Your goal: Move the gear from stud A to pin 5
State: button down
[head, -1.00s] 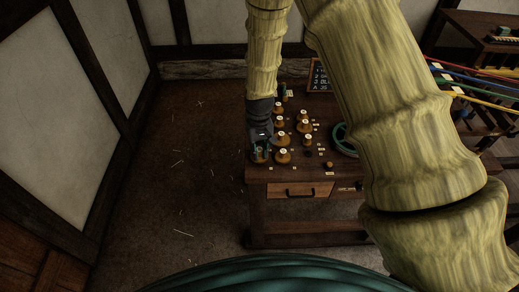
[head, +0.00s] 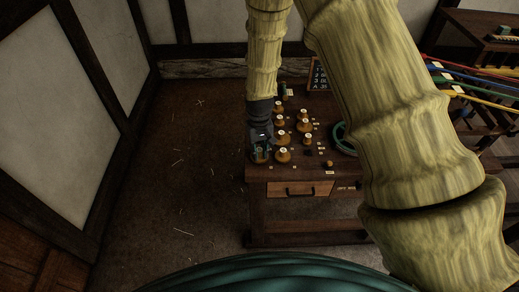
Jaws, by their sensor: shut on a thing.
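My gripper (head: 260,153) is over the front left corner of the table, pointing down. It is shut on a brown gear (head: 260,158) with a pale top, low at the tabletop. The fingers partly cover this gear, and I cannot tell whether it touches the stud or pin beneath it. Several similar brown gears stand nearby, such as one just right of my gripper (head: 282,155) and one behind it (head: 283,138). The small white labels by the places are too small to read, so stud A and pin 5 cannot be told apart.
The wooden table (head: 258,174) has a drawer (head: 300,189) in front. A small dark board (head: 318,74) with writing stands at its back. A green ring (head: 341,138) lies at right, partly behind my arm. Coloured ropes (head: 470,84) stretch at far right. The floor at left is open.

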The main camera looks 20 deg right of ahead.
jog(key=shift+f, duration=0.1)
jog(key=c, duration=1.3)
grip_release()
jog(key=shift+o, duration=0.2)
jog(key=shift+r+p, duration=2.7)
jog(key=shift+r, duration=1.35)
